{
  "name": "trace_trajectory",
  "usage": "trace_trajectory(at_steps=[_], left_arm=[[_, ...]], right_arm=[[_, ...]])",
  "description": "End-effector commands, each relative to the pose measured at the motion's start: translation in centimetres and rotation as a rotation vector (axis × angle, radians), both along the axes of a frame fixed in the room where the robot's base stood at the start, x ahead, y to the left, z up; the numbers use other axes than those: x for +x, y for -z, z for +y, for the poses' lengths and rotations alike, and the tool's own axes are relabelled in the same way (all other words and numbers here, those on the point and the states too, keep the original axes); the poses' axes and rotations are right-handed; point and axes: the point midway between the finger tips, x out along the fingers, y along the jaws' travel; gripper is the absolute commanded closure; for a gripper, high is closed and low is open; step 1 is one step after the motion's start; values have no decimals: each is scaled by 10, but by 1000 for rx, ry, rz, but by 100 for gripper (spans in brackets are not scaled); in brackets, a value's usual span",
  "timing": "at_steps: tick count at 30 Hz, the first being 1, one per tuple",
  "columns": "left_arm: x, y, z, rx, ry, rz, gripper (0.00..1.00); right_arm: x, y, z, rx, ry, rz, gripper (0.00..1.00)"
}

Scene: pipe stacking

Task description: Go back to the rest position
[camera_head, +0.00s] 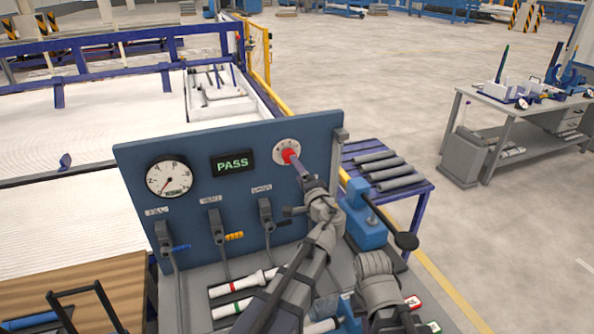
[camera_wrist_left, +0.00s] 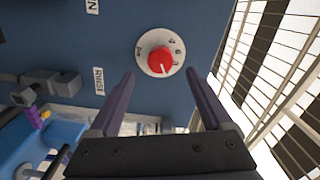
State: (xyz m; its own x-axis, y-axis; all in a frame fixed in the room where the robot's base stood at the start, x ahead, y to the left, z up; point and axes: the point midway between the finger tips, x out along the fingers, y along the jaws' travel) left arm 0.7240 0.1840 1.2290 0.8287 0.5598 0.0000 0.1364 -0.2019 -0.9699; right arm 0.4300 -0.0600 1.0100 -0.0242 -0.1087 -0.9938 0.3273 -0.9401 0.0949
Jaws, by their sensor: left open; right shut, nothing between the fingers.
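My left gripper (camera_head: 297,163) reaches up to the front of the blue test panel (camera_head: 195,190), by the red knob (camera_head: 288,152) on its white dial. In the left wrist view, my left gripper (camera_wrist_left: 160,74) is open, its two dark fingers spread with nothing between them. There the red knob (camera_wrist_left: 161,60) shows just beyond and between the fingertips, clear of both. My right arm shows at the lower right of the head view, low beside the bench; its gripper cannot be made out.
The panel carries a round gauge (camera_head: 168,176) and a display (camera_head: 234,163) reading PASS. A blue device with a black handle (camera_head: 406,241) stands right of my left arm. Several grey pipes (camera_head: 382,168) lie on a blue table behind. White pipes (camera_head: 241,284) lie below the panel.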

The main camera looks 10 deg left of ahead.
Motion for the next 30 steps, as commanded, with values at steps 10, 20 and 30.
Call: trace_trajectory(at_steps=[10,20,30], left_arm=[[-20,23,6,-109,-59,46,17],[-151,166,-25,-661,-325,500,17],[-276,225,-110,-986,-388,1017,17]], right_arm=[[0,1,0,0,0,0,100],[0,6,0,0,0,0,100],[0,9,0,0,0,0,100]])
